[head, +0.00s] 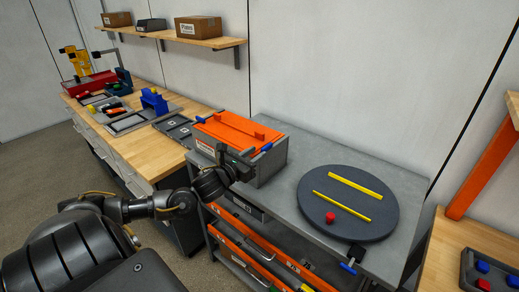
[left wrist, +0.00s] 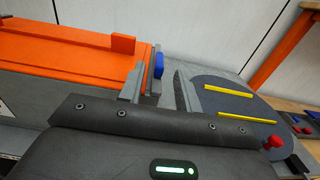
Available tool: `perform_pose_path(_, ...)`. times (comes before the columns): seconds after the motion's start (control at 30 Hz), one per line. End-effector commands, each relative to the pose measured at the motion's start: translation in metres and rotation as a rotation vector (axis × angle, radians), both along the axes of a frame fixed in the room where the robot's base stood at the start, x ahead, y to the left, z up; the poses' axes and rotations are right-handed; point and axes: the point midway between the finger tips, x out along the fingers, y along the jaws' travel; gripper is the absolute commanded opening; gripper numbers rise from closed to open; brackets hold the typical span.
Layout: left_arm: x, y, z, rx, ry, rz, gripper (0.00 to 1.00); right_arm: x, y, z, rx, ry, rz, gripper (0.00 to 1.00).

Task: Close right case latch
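The case (head: 268,166) is a grey box with an orange lid (head: 228,127), which lies flat on it. A blue latch (head: 267,147) is at its right end; this latch also shows in the left wrist view (left wrist: 158,65). Another blue latch (head: 204,119) is at the left end. My left gripper (head: 240,162) is at the case's front right. In the left wrist view its fingers (left wrist: 159,92) are apart, with the right latch showing between and beyond them. Whether they touch it, I cannot tell. My right gripper is in neither view.
The case stands on a grey cart (head: 285,215). Right of it is a dark round turntable (head: 370,190) with two yellow strips and a red knob (head: 330,217). A wooden bench (head: 165,150) with trays and tools is at left. Boxes sit on a wall shelf (head: 220,43).

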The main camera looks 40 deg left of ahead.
Motion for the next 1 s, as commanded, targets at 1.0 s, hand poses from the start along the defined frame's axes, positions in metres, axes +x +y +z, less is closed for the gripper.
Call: perform_pose_path(1.0, 0.024, -0.001, -0.001, 0.000, 0.000, 0.001, 0.00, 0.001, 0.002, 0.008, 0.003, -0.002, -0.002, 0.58)
